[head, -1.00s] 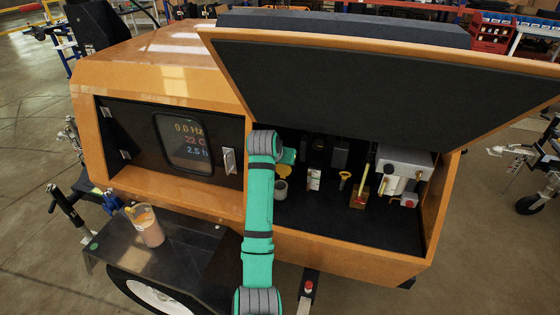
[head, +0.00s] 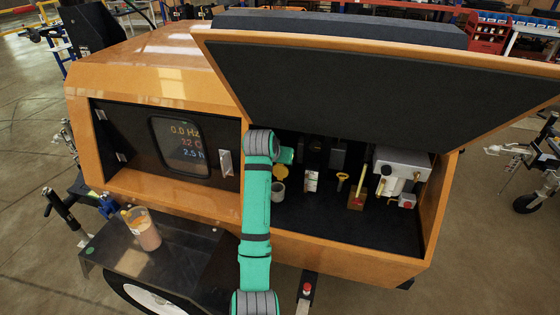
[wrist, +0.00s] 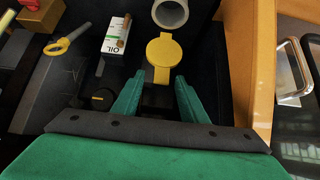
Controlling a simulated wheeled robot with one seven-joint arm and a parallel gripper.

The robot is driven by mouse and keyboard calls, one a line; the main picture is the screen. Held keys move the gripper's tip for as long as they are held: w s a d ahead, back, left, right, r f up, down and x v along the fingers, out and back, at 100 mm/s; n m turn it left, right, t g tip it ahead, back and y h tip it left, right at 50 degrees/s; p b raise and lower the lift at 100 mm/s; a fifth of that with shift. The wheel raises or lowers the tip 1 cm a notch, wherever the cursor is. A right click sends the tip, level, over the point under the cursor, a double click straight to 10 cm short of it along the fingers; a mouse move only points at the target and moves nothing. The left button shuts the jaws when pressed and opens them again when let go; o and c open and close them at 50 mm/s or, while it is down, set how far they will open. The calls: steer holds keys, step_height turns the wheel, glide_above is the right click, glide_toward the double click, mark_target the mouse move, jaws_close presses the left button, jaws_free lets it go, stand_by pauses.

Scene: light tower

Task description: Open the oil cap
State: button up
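The yellow round cap (wrist: 163,49), which looks like the oil cap, lies flat with a small tab towards my gripper in the wrist view. It also shows in the head view (head: 280,173), just right of my arm inside the open bay. My gripper (wrist: 159,77) is open, its two green fingers spread with a gap between them. The fingertips point at the cap's near side. I see nothing held, but cannot tell whether a finger touches the cap. In the head view my arm hides most of the gripper.
A grey cylinder (wrist: 170,12) stands beyond the cap. A white box marked OIL (wrist: 115,36) and a yellow ring handle (wrist: 56,48) are to the left. A black cap with a yellow mark (wrist: 101,98) sits near the left finger. An orange panel edge (wrist: 247,60) is close on the right.

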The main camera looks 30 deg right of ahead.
steer(key=v, duration=0.8)
steer(key=shift+s+a+r, duration=0.15)
steer(key=shift+r, duration=0.1)
steer(key=shift+f, duration=0.1)
